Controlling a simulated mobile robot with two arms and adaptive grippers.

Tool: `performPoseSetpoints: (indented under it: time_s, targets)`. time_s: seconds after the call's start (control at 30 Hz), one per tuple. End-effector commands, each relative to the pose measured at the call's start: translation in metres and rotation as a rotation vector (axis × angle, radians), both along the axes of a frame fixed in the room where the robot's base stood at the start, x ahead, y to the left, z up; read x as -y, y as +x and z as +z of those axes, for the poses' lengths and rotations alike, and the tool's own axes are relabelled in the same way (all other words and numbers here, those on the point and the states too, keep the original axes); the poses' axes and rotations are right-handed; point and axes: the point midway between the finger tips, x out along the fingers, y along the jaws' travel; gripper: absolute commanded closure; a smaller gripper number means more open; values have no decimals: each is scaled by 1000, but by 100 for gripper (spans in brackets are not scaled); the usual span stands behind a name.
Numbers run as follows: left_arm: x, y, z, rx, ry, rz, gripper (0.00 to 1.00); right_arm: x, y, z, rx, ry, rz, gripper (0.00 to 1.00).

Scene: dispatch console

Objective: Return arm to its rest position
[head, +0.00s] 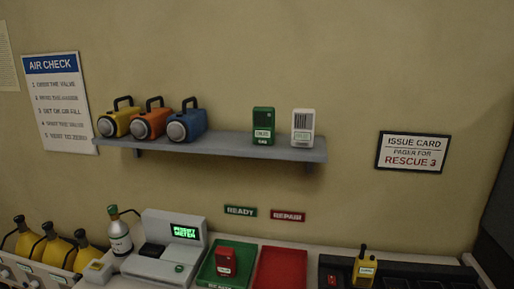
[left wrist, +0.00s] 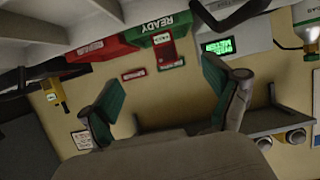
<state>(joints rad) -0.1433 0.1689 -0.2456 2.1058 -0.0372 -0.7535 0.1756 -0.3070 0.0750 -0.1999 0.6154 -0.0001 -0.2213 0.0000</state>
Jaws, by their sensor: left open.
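My left gripper (left wrist: 162,75) shows in the left wrist view with its two green-padded fingers spread wide and nothing between them. That view is upside down, with the counter along the top and the shelf (left wrist: 262,122) low on the right, partly behind a finger. Neither arm and neither gripper shows in the head view. My right gripper is in neither view.
The counter holds a meter (head: 163,263), a green tray (head: 207,272) with a red pager (head: 226,261), a red tray (head: 281,270) and a yellow radio (head: 365,269). The wall shelf (head: 225,147) holds three lanterns and two pagers. Yellow cylinders (head: 57,250) stand at lower left.

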Motion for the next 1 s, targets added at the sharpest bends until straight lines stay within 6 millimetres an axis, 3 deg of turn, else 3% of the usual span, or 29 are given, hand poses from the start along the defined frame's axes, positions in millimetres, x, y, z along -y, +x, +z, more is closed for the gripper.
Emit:
performPoseSetpoints:
  time_s: [0.1,0.47,1.0]
  targets:
    - [-2,-7,-5,-28,5,4,11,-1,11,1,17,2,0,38]
    - [-18,-62,-41,-243,56,31,11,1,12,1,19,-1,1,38]
    - [-47,-195,-83,-685,152,43,11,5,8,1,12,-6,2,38]
